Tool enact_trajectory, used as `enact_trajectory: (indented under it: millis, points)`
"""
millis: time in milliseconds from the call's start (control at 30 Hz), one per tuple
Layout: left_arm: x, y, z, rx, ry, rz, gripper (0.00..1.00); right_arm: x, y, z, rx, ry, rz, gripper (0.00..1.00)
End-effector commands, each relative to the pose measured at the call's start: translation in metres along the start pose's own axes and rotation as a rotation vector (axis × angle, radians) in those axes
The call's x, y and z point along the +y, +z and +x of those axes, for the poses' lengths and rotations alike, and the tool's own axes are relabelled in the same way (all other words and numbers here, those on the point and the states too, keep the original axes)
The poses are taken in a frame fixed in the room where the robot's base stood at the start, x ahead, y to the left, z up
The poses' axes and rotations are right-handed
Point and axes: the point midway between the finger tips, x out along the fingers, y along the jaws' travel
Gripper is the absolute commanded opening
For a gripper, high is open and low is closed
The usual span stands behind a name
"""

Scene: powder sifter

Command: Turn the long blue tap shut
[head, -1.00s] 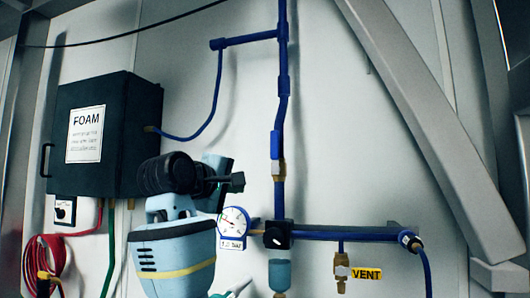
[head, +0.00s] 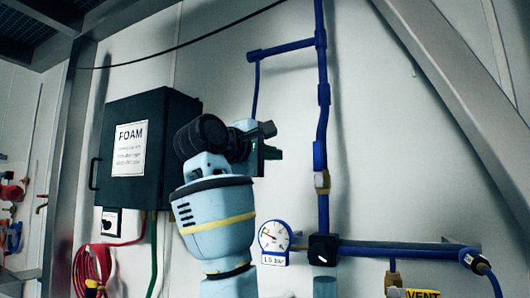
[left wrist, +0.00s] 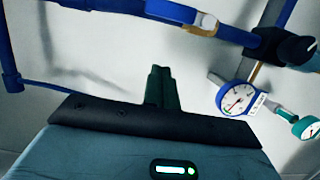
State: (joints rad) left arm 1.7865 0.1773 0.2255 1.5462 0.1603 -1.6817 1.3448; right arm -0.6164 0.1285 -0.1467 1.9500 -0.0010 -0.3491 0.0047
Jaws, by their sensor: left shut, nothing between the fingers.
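The long blue tap (head: 319,155) sits on the vertical blue pipe, above a brass body (head: 322,182). Its blue lever lies along the pipe. In the left wrist view the lever (left wrist: 180,12) and its brass part (left wrist: 203,25) show at the top edge. My left gripper (head: 272,142) is shut and empty, to the left of the tap in the head view and apart from it. Its closed dark fingers (left wrist: 162,88) stand in front of the bare wall in the left wrist view. My right gripper is not in view.
A dark FOAM box (head: 150,150) hangs left of my left arm. Below the tap are a round gauge (head: 274,236), a black knob (head: 322,249) and a horizontal blue pipe (head: 395,250). A yellow VENT tag (head: 423,293) hangs lower right. The wall right of the tap is clear.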

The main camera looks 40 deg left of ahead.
Motion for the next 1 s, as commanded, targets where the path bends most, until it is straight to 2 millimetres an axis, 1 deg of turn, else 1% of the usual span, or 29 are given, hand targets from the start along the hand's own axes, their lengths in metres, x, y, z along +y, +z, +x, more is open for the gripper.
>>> enact_trajectory:
  millis: [33,100,267,300,400,500,700,1000]
  points:
    - [-0.001,0.0,0.011,-0.001,-0.004,0.0,0.0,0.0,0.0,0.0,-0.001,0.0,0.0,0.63]
    - [-0.001,0.0,0.024,-0.001,-0.004,0.0,0.0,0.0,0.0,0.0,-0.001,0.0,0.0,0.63]
    - [-0.001,0.0,0.05,-0.001,-0.003,0.0,0.0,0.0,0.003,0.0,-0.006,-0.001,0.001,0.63]
    - [0.001,0.01,0.049,-0.002,0.001,0.003,0.0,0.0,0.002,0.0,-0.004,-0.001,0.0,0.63]
    - [0.001,0.023,0.051,-0.002,0.002,0.002,0.0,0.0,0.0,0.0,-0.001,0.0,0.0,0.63]
    - [0.001,0.032,0.053,0.0,0.002,0.001,0.0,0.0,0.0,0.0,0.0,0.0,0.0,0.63]
    - [0.001,0.039,0.055,0.001,0.001,0.001,0.0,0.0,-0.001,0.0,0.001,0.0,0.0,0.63]
    - [0.001,0.039,0.055,0.0,0.001,0.001,0.0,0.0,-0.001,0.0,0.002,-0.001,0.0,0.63]
